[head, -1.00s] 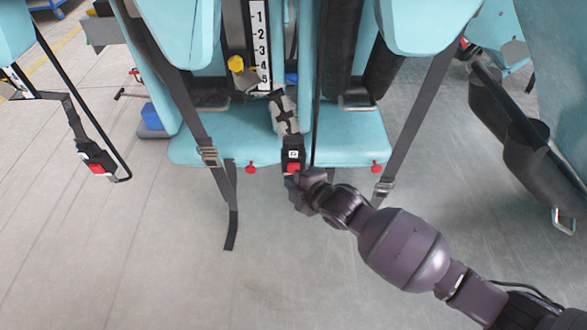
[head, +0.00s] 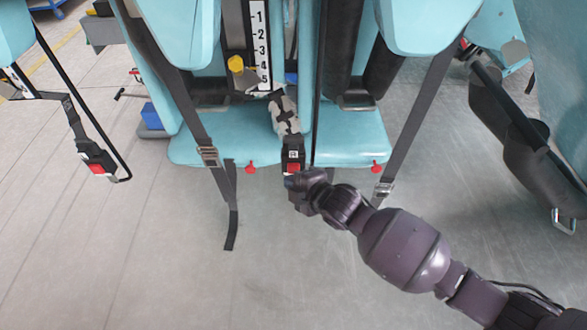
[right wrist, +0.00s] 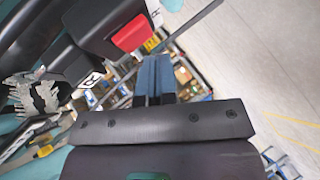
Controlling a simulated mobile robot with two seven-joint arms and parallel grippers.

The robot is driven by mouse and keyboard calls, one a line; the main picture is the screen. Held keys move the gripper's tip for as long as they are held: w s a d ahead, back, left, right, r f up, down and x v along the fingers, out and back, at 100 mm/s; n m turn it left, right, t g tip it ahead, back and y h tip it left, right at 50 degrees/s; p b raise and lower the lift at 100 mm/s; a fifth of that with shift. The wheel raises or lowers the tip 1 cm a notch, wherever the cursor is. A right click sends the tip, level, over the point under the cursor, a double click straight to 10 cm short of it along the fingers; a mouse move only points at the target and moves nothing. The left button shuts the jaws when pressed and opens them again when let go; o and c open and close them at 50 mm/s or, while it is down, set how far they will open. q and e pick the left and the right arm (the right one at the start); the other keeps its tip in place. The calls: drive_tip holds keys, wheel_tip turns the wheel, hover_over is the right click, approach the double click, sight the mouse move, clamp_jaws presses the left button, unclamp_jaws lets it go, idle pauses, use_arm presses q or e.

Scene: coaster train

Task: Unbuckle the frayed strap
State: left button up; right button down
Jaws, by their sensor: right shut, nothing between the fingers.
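The frayed strap (head: 285,112) is a grey and dark patchy strip over the middle of the turquoise seat. It runs down to a black buckle (head: 293,155) with a red button (head: 293,168) at the seat's front edge. In the right wrist view, the strap's ragged pale edges (right wrist: 35,95) show at the left, and the red button (right wrist: 132,33) is near the top. My right gripper (right wrist: 157,78) is shut and empty, with its fingertips close beside the buckle. I cannot tell whether they touch it. My left gripper is not in view.
The turquoise seat (head: 225,140) has grey side straps with metal adjusters (head: 207,156) and red knobs (head: 250,168) under its front edge. A number scale (head: 261,45) stands behind. Another buckle (head: 97,162) hangs at the left. The floor in front is clear.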

drive_tip(key=shift+w, duration=0.1)
idle(0.7)
drive_tip(key=shift+w, duration=0.35)
drive_tip(key=shift+w, duration=0.5)
idle(1.1)
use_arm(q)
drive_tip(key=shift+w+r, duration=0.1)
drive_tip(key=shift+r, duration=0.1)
use_arm(e)
drive_tip(key=shift+s, duration=0.1)
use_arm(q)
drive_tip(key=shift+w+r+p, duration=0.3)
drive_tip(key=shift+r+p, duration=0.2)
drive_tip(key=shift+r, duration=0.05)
use_arm(e)
drive_tip(key=shift+s, duration=0.85)
